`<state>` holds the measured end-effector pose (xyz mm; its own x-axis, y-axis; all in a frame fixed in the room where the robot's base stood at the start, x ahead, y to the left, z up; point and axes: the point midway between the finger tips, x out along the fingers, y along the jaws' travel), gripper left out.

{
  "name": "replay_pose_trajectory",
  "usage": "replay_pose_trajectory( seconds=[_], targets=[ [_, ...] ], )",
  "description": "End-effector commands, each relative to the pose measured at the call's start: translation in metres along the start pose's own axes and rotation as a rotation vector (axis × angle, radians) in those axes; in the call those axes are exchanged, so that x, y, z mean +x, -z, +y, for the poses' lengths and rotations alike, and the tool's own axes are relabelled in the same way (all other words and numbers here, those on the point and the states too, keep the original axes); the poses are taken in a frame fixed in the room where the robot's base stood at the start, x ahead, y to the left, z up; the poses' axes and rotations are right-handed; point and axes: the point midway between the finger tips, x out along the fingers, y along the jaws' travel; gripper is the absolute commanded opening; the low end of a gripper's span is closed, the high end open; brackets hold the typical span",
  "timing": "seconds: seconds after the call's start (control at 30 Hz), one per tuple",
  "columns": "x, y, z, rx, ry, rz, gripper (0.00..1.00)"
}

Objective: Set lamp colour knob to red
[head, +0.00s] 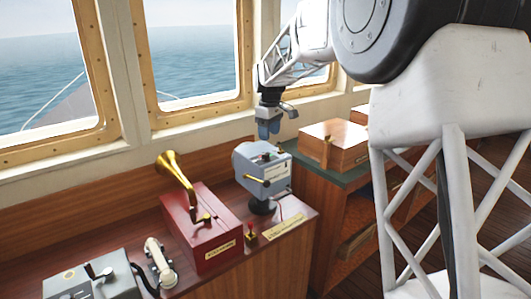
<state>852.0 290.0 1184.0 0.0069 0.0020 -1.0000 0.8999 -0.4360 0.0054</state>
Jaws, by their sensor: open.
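A grey box (246,163) stands on a dark round pedestal on the wooden console. Small dark and coloured parts (268,156) show on its top, a pale label on its face, and a brass lever (257,180) juts from its front. I cannot tell for sure which part is the lamp colour knob, or its setting. My gripper (269,133) points down just above the box's back right part, with blue fingers. It is open, and no held object shows. Whether the fingers touch the box is unclear.
A red box with a brass horn (173,166) stands left of the grey box. A telephone handset (159,262) and a grey lever unit (95,277) are farther left. A small red-topped lever (251,232) is in front. A wooden box (333,146) sits on the green-topped cabinet at right.

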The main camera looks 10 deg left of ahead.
Motion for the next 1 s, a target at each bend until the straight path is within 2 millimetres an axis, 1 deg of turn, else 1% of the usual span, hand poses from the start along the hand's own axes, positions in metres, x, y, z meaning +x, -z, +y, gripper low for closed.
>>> replay_pose_trajectory(
  seconds=[0.03, 0.1, 0.23, 0.67, 0.87, 1.0],
  targets=[
    [0.004, 0.007, 0.002, -0.013, 0.003, -0.002, 0.57],
    [0.006, 0.014, 0.004, -0.026, 0.004, -0.003, 0.57],
    [0.009, 0.020, 0.006, -0.038, 0.006, -0.005, 0.57],
    [0.010, 0.021, 0.006, -0.040, 0.006, -0.005, 0.57],
    [0.021, 0.021, 0.006, -0.040, 0.006, -0.005, 0.57],
    [0.036, 0.020, 0.005, -0.040, 0.007, -0.006, 0.57]
  ],
)
